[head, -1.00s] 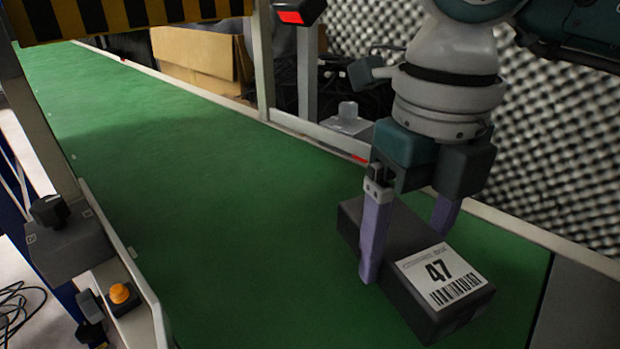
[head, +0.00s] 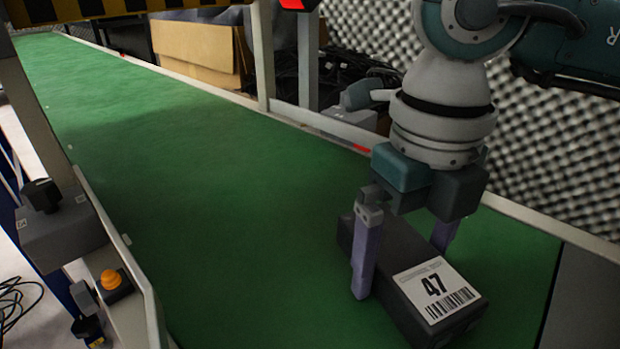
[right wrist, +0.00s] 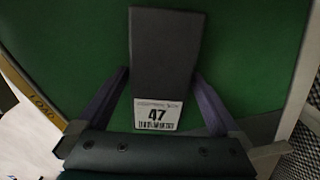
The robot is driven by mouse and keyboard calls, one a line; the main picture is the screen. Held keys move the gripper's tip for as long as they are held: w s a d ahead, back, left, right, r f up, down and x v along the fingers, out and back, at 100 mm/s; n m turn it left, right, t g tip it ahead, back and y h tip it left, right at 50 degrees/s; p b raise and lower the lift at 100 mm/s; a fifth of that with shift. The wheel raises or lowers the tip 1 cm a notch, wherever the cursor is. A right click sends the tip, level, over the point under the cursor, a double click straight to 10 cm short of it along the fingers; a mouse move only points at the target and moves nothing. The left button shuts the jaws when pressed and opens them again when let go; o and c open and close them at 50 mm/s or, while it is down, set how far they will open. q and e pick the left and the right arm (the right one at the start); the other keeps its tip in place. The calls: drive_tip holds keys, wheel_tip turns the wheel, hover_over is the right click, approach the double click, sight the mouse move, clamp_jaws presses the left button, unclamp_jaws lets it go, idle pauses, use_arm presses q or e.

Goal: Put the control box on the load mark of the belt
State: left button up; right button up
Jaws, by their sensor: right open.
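The control box (head: 403,262) is a long dark grey block with a white label reading 47 and a barcode. It lies flat on the near end of the green belt (head: 200,190), and in the right wrist view the box (right wrist: 165,50) shows between the fingers. My right gripper (head: 400,272) is open, its purple fingers down on either side of the box. My left gripper is not in view.
A grey post-mounted box with a black knob (head: 60,225) and an orange button (head: 110,280) stand at the belt's left edge. A striped yellow-black beam (head: 90,12) crosses the belt farther up. A cardboard box (head: 200,50) stands behind. The middle of the belt is clear.

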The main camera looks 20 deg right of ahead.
sight(405, 253)
wheel_tip(405, 253, up, 12)
drive_tip(key=p, duration=0.7)
drive_tip(key=shift+r, duration=0.2)
